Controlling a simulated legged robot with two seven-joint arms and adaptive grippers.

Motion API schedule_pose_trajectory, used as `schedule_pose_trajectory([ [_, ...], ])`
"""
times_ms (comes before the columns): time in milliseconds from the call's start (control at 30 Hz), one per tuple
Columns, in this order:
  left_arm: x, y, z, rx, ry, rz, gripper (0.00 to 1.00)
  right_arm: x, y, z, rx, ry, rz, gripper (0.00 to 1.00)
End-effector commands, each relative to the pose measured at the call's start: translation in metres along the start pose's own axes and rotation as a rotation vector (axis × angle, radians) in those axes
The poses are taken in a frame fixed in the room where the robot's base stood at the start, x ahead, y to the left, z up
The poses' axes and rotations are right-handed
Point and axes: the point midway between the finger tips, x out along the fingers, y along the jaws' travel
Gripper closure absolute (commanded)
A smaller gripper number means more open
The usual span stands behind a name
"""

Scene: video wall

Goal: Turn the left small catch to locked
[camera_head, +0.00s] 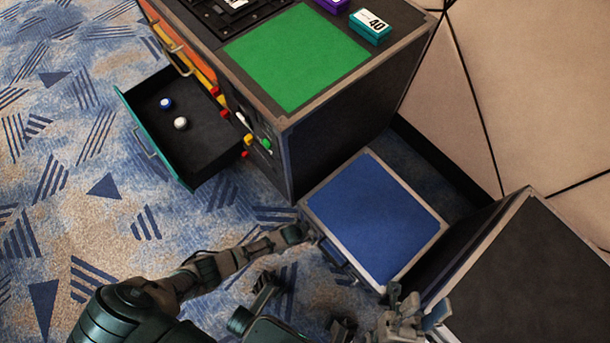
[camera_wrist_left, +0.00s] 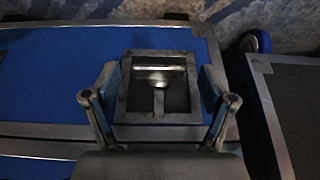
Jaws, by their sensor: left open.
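In the left wrist view a small catch (camera_wrist_left: 158,76) sits in a square metal dish set into a blue case. A bright bar crosses the upper part of the dish, with a short stem below it. My left gripper (camera_wrist_left: 160,100) is open, one finger on each side of the dish; I cannot tell whether they touch it. In the head view my left gripper (camera_head: 296,234) is at the near left edge of the blue case (camera_head: 375,220), where the catch cannot be made out. My right gripper (camera_head: 412,312) is by the case's near right corner; its opening is unclear.
A tall dark cabinet with a green top panel (camera_head: 297,57) stands behind the blue case. Its open drawer (camera_head: 200,130) holds a blue and a white knob. A dark case (camera_head: 530,270) stands at the right. Patterned carpet lies open on the left.

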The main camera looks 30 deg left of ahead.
Motion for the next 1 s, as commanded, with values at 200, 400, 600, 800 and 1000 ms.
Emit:
schedule_pose_trajectory([
  [200, -0.012, 0.000, 0.000, 0.000, 0.002, 0.001, 0.17, 0.000, -0.001, -0.003, 0.000, 0.003, -0.001, 0.60],
  [400, -0.045, 0.000, 0.001, -0.001, 0.002, 0.002, 0.17, 0.000, -0.001, -0.003, 0.000, 0.003, -0.001, 0.60],
  [600, -0.084, 0.000, 0.001, 0.000, 0.001, 0.002, 0.17, 0.000, -0.001, -0.003, 0.000, 0.002, -0.001, 0.60],
  [800, -0.111, 0.000, 0.001, 0.000, -0.001, 0.001, 0.17, 0.000, -0.001, -0.002, 0.000, 0.002, -0.001, 0.60],
  [1000, -0.118, -0.001, 0.001, 0.000, -0.003, 0.000, 0.17, 0.000, -0.001, -0.002, 0.000, 0.002, -0.001, 0.60],
])
